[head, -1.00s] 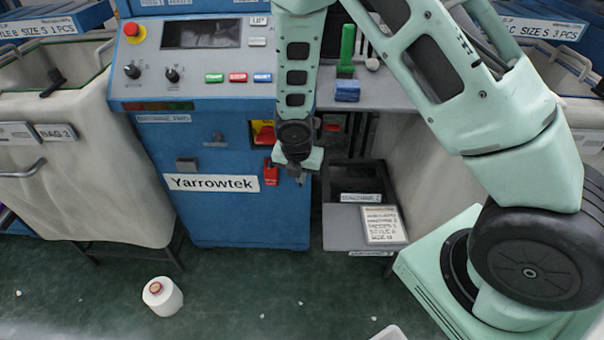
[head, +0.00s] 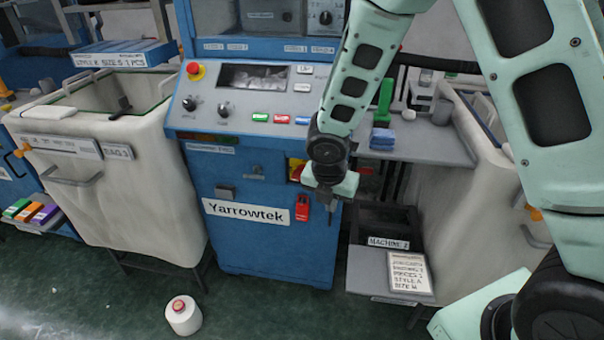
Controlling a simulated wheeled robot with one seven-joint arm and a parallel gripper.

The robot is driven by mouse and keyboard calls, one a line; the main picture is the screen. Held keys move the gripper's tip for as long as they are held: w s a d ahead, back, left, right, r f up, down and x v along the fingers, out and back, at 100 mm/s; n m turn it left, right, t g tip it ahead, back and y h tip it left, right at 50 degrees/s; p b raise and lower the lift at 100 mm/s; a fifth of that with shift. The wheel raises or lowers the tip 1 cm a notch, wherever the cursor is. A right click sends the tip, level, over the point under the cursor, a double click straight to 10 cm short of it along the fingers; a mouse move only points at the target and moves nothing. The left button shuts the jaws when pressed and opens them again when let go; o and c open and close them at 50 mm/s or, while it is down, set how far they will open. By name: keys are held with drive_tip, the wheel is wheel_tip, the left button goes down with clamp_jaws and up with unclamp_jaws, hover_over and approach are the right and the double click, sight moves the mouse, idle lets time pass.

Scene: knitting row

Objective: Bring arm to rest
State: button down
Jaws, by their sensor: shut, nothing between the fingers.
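My arm comes in from the right of the head view, bends at the top and hangs down in front of the blue Yarrowtek machine (head: 265,240). My gripper (head: 322,194) is at its lower end, small and dark, in front of the machine's right side. It is shut with nothing held. It is close in the picture to a red part (head: 302,207) on the machine front. I cannot tell whether they touch. The fingertips are hard to make out.
A white bag (head: 140,185) on a stand is left of the machine. A yarn cone (head: 183,316) stands on the green floor. A dark bin (head: 385,222) and a printed card (head: 409,272) are right of the machine. A side shelf holds a green item (head: 384,100).

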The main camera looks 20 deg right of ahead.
drive_tip(key=s+a+r+m+g+y+p, duration=0.1)
drive_tip(key=s+a+r+m, duration=0.4)
drive_tip(key=s+r+m, duration=0.4)
drive_tip(key=s+a+r+m+g+y+p, duration=0.1)
drive_tip(key=s+a+r+m, duration=0.5)
drive_tip(key=s, duration=0.9)
wheel_tip(320, 180, up, 3)
drive_tip(key=m+p, duration=0.1)
drive_tip(key=m, duration=0.3)
drive_tip(key=shift+y, duration=0.3)
drive_tip(key=shift+f, duration=0.1)
